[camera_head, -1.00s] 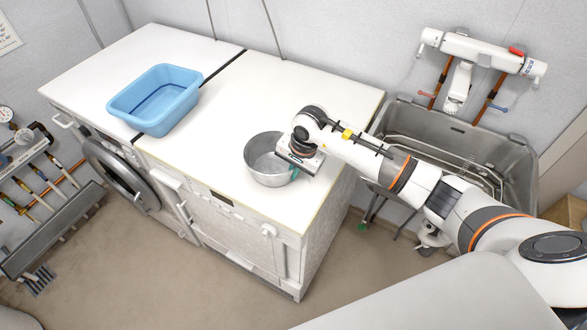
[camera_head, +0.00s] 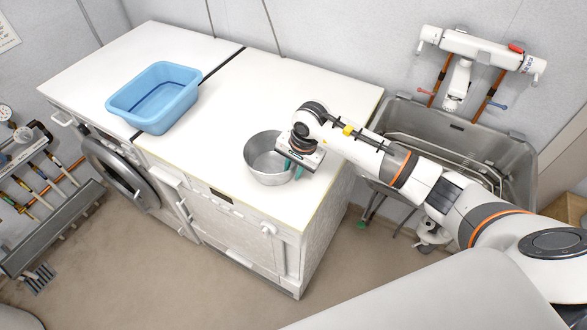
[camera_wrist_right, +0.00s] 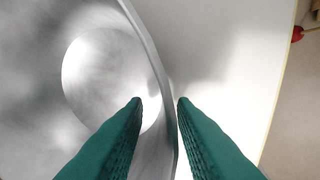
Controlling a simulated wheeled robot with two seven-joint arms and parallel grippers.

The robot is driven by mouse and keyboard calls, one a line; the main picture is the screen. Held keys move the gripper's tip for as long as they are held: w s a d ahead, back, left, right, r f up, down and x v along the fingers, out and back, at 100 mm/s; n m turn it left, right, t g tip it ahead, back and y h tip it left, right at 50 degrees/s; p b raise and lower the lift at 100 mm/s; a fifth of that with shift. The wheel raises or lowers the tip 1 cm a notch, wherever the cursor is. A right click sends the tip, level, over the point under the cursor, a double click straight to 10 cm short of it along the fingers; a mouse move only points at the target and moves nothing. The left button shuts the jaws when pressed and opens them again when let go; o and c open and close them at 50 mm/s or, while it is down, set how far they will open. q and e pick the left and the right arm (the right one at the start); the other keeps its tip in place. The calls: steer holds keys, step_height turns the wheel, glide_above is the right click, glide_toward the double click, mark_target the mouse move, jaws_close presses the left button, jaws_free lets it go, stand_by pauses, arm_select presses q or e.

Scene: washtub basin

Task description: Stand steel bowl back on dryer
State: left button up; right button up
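The steel bowl (camera_head: 262,166) stands upright on the white top of the right-hand machine, the dryer (camera_head: 235,105), near its front right part. My right gripper (camera_head: 293,168) is at the bowl's right rim, pointing down. In the right wrist view its two green fingers (camera_wrist_right: 160,101) are apart, with the bowl's rim (camera_wrist_right: 152,55) running between them and a gap showing beside the rim. The left finger is over the bowl's inside and the right finger is outside. My left gripper is not in view.
A blue plastic tub (camera_head: 155,97) stands on the left-hand machine top. A steel sink (camera_head: 455,140) with a tap is to the right, beneath my right arm. The dryer top is clear behind and left of the bowl.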

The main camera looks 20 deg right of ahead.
steer(key=b+v, duration=0.2)
steer(key=v, duration=0.9)
steer(key=shift+s, duration=0.1)
